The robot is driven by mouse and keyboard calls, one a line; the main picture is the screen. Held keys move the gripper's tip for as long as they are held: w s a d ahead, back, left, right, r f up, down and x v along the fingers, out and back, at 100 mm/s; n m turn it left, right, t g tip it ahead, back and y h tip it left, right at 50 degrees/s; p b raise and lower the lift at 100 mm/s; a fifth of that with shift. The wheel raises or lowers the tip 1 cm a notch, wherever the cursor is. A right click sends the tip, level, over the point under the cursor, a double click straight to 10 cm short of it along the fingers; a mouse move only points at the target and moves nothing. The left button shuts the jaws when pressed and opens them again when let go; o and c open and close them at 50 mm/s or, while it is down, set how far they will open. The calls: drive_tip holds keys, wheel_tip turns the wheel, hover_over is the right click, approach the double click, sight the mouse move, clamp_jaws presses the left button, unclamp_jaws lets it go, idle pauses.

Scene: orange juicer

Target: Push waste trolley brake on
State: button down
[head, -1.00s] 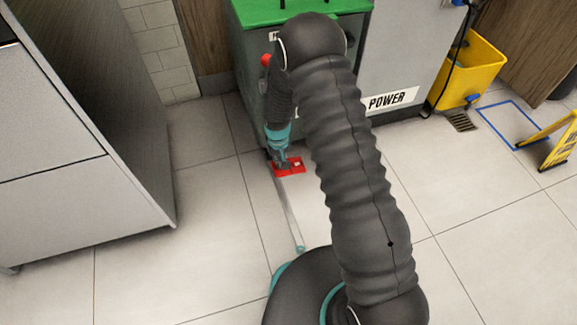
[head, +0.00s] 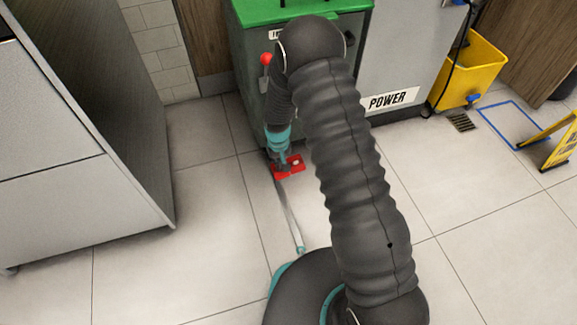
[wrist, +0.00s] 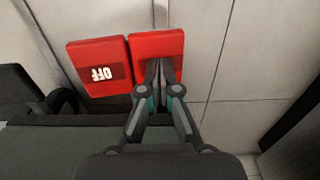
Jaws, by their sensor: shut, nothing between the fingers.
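The waste trolley (head: 244,70) has a green top and a grey-green body, and stands at the top middle in the head view. Its red brake pedal (head: 292,164) is low at the front, near the floor. In the wrist view the pedal has two red plates: an OFF plate (wrist: 88,58) with upside-down lettering, and a second plate (wrist: 142,45) to its right. My gripper (wrist: 160,72) is shut and empty, its tips over the right plate and seemingly touching it. They hide any label there. In the head view my gripper (head: 282,166) is at the pedal's left part.
A red-knobbed lever (head: 266,60) is on the trolley's front. A grey cabinet (head: 85,130) stands at left. A yellow bucket (head: 470,75) and yellow sign (head: 550,140) are at right. The tiled floor (head: 190,230) between is clear.

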drive_tip(key=shift+r, duration=0.15)
wheel_tip(320, 180, up, 7)
drive_tip(key=p, duration=0.3)
drive_tip(key=shift+p, duration=0.35)
idle(0.5)
drive_tip(key=s+d+r+m+t+p, duration=0.1)
drive_tip(key=s+d+r+t, duration=0.1)
drive_tip(key=s+d+r, duration=0.3)
drive_tip(key=s+d+r+m+t+p, duration=0.1)
drive_tip(key=s+d+r, duration=0.5)
drive_tip(key=s+r, duration=0.7)
drive_tip(key=s+d+r+m+t+p, duration=0.1)
drive_tip(key=s+d+r, duration=0.4)
drive_tip(key=r, duration=2.1)
drive_tip(key=s+t+p, duration=0.1)
drive_tip(key=s, duration=0.4)
drive_tip(key=shift+d+t, duration=0.3)
drive_tip(key=shift+d+r, duration=0.1)
